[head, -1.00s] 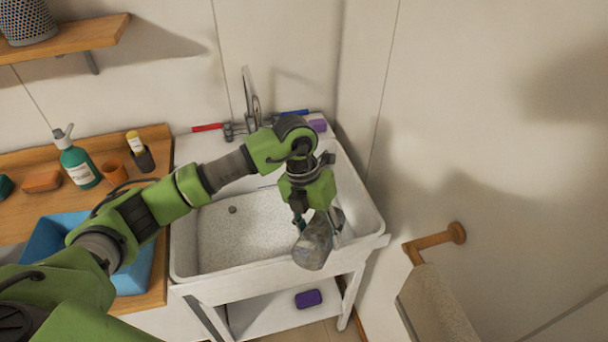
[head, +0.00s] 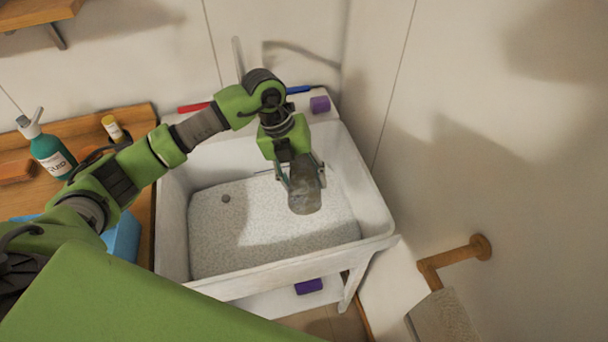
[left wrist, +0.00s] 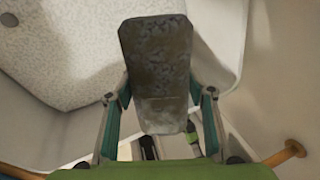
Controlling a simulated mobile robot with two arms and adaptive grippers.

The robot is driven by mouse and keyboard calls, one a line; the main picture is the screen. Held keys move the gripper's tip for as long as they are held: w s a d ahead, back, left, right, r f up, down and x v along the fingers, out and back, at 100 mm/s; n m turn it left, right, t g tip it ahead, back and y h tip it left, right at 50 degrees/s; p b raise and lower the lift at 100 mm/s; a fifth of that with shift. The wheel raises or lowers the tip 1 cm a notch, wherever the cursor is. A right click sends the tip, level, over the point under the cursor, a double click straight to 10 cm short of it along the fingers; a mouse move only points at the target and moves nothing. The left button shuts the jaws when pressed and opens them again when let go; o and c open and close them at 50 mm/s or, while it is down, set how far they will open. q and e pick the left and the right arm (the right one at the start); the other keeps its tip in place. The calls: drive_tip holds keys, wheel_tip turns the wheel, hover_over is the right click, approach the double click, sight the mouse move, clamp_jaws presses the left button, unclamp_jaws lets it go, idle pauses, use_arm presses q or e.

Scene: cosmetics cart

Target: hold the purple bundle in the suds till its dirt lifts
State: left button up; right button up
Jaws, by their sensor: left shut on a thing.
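My left gripper (head: 300,178) is shut on a rolled bundle (head: 305,194), its fingers on both sides of it. The bundle is mottled grey-brown and looks dirty; no purple shows on it. It hangs over the right part of the basin, which holds speckled whitish suds (head: 240,240). The left wrist view shows the bundle (left wrist: 157,70) between the two fingers (left wrist: 160,115), with the suds (left wrist: 60,45) beyond it. I cannot tell whether its lower end touches the suds. My right gripper is out of view.
The white basin's front rim (head: 300,268) lies below the bundle. A purple block (head: 320,104) sits on the back right ledge, another purple thing (head: 309,286) on the shelf below. A green pump bottle (head: 50,152) stands left. A towel rail (head: 455,255) is on the right wall.

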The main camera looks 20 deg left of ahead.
use_arm(q)
drive_tip(key=f+b, duration=0.2)
drive_tip(key=f, duration=0.2)
drive_tip(key=shift+w, duration=0.2)
drive_tip(key=shift+f+b, duration=0.4)
drive_tip(key=shift+b, duration=0.1)
wheel_tip(320, 180, down, 16)
drive_tip(key=b, duration=1.1)
drive_tip(key=shift+f+b, duration=0.25)
drive_tip(key=shift+b, duration=0.1)
drive_tip(key=shift+s+f, duration=0.1)
drive_tip(key=shift+f, duration=0.1)
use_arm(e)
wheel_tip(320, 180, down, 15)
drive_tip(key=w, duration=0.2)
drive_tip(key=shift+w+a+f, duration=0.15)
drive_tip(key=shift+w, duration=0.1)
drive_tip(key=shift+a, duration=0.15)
use_arm(q)
drive_tip(key=shift+w+d, duration=0.25)
drive_tip(key=shift+d, duration=0.05)
